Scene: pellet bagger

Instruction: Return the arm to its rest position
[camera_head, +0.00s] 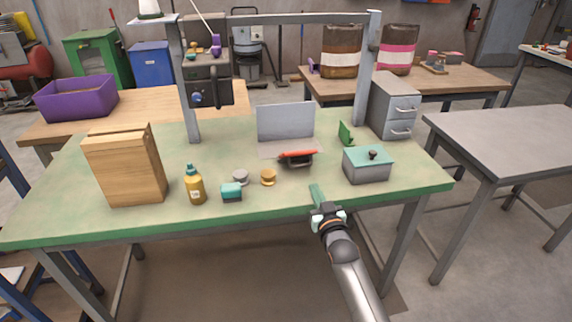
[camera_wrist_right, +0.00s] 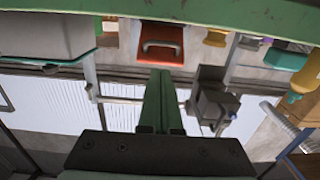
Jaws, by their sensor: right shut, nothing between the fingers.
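My right gripper (camera_head: 316,194) is at the front edge of the green workbench (camera_head: 110,228), its arm coming up from the bottom of the head view. Its green fingers are pressed together with nothing between them. In the right wrist view the shut fingers (camera_wrist_right: 160,92) point at the middle of the picture, where the bench appears upside down. Whether the fingertips touch the bench edge I cannot tell. My left gripper does not show in either view.
On the bench stand a wooden box (camera_head: 125,168), a yellow bottle (camera_head: 195,187), a teal block (camera_head: 231,192), a red-topped thing (camera_head: 297,154) before a grey panel (camera_head: 286,122), and a teal-lidded grey box (camera_head: 367,168). A grey table (camera_head: 510,140) stands at the right.

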